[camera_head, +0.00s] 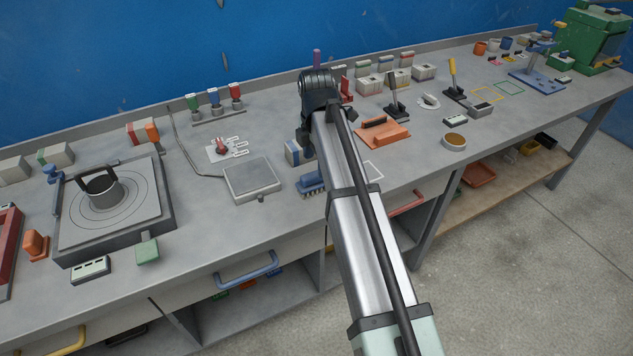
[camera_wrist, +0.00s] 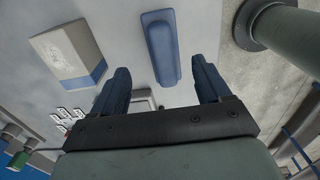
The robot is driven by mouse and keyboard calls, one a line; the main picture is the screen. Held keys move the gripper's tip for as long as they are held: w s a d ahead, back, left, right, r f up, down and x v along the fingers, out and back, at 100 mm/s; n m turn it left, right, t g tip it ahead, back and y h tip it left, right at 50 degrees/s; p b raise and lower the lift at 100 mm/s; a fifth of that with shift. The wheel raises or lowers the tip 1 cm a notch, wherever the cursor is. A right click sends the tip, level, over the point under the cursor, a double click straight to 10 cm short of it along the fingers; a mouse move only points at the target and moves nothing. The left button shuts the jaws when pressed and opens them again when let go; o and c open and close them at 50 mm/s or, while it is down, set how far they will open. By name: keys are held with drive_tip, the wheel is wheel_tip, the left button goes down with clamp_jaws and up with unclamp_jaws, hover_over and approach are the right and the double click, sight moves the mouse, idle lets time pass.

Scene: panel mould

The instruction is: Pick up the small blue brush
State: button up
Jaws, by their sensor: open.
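The small blue brush (camera_head: 312,184) lies near the front edge of the bench, its bristles facing down, partly hidden by my arm. In the wrist view the brush (camera_wrist: 160,46) shows its long blue back, in front of the gap between my fingers. My gripper (camera_wrist: 160,68) is open and empty, with one dark blue finger on each side of the gap. The brush appears beyond the fingertips, not gripped. In the head view my gripper (camera_head: 304,142) is mostly hidden by its own wrist.
A white box with a blue band (camera_head: 297,152) stands close behind the brush; it also shows in the wrist view (camera_wrist: 68,52). A flat scale (camera_head: 252,179) lies to the left. An orange block (camera_head: 383,134) lies to the right, beyond a white outlined square (camera_head: 373,170).

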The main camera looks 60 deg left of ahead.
sight(316, 173)
drive_tip(key=shift+s+d+f, duration=0.1)
drive_tip(key=shift+d+f, duration=0.05)
drive_tip(key=shift+f, duration=1.15)
drive_tip(key=shift+d+f, duration=0.15)
drive_tip(key=shift+f, duration=1.15)
drive_tip(key=c, duration=1.2)
